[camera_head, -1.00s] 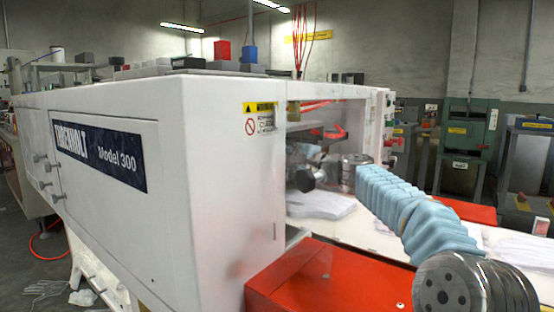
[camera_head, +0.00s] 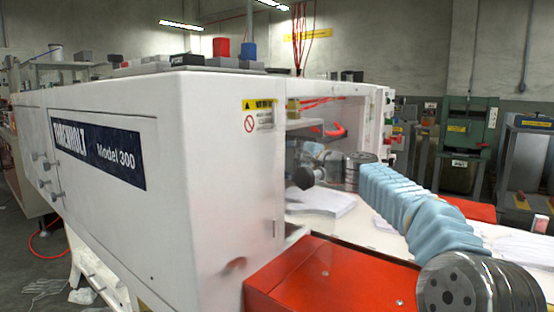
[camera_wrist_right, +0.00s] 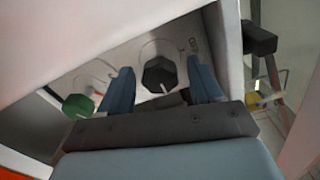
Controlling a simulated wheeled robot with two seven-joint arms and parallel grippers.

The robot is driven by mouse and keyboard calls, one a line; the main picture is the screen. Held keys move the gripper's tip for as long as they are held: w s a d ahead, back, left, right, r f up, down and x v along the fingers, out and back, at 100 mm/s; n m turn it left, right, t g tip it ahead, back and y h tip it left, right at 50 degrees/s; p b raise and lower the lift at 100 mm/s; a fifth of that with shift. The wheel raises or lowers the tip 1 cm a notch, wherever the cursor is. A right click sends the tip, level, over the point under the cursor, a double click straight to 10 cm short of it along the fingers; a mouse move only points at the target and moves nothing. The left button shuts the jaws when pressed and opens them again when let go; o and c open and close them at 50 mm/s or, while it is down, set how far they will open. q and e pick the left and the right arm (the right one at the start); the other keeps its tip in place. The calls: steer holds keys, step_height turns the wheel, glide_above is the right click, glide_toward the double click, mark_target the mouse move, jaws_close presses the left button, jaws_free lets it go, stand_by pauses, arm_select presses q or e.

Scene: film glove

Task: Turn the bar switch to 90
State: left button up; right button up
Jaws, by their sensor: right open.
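A black faceted knob with a pale pointer line (camera_wrist_right: 160,75), seemingly the bar switch, sits on a light panel in the right wrist view. My right gripper (camera_wrist_right: 159,66) is open, its two blue fingers on either side of the knob in the picture. Gaps show between knob and fingers, and I cannot tell whether the fingertips reach its depth. The dial marks are too blurred to read. In the head view my right arm in a blue sleeve (camera_head: 415,208) reaches into the white machine's opening, and the knob cannot be made out there. My left gripper is not in view.
A green knob (camera_wrist_right: 78,105) sits on the same panel, left of the black one. The white machine's housing (camera_head: 225,160) walls the opening on the left. A red box (camera_head: 330,280) stands below it. Paper stacks (camera_head: 320,200) lie on the white surface.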

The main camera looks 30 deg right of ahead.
steer(key=b+v, duration=0.2)
steer(key=v, duration=1.1)
steer(key=shift+a, duration=0.1)
